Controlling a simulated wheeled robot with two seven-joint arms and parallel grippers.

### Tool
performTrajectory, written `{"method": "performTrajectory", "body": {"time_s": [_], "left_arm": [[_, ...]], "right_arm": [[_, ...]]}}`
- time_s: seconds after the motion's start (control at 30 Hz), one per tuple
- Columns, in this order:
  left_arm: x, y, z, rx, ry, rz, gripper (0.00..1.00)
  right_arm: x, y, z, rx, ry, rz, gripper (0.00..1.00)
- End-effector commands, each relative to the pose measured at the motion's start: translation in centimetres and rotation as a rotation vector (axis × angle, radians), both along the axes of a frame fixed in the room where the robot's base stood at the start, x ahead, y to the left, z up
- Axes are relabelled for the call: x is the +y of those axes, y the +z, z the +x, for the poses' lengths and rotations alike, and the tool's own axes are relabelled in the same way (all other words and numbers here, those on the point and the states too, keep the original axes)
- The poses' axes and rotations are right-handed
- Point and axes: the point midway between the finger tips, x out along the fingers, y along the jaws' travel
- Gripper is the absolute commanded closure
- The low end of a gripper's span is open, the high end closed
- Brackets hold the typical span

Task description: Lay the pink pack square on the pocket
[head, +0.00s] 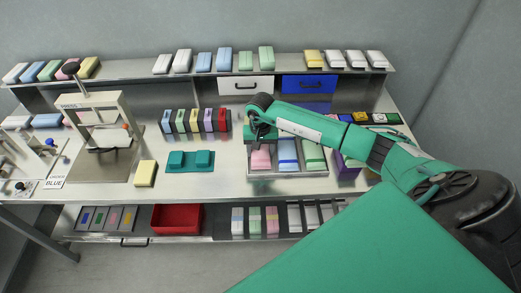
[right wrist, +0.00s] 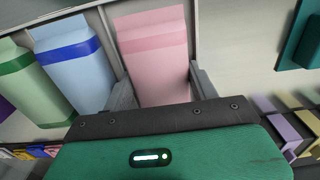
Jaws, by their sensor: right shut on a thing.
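My right gripper (head: 260,142) reaches down over the grey divided tray (head: 289,173). In the right wrist view its fingers (right wrist: 163,88) stand on either side of the pink pack (right wrist: 153,60) and are shut on it. The pink pack (head: 261,159) is in the tray's left compartment, beside a blue pack (head: 288,152) and a green pack (head: 313,155). A teal block (head: 190,168) with two raised parts lies left of the tray; I cannot tell which thing is the pocket. My left gripper is not in view.
A yellow pack (head: 145,173) lies left of the teal block. A row of coloured packs (head: 195,121) stands behind it. A press (head: 92,125) stands on the left. The bench between the teal block and the tray is clear.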

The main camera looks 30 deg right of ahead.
Motion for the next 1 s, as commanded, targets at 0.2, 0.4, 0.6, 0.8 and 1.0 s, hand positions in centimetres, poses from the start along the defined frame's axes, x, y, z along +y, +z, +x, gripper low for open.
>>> {"method": "performTrajectory", "body": {"time_s": [0.2,0.4,0.6,0.8,1.0], "left_arm": [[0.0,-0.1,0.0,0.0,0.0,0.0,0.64],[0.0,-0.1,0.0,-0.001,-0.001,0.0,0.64],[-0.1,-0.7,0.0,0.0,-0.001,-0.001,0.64],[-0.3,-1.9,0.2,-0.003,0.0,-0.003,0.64],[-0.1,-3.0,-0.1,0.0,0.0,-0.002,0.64]], "right_arm": [[0.0,-0.1,0.0,0.0,0.0,0.0,0.31],[0.0,-0.1,0.0,0.0,0.0,0.0,0.21],[0.0,1.4,0.2,-0.004,0.001,0.0,0.19],[-0.1,5.8,0.2,-0.009,0.002,-0.001,0.15],[0.0,10.1,0.2,-0.007,0.001,0.0,0.15]]}}
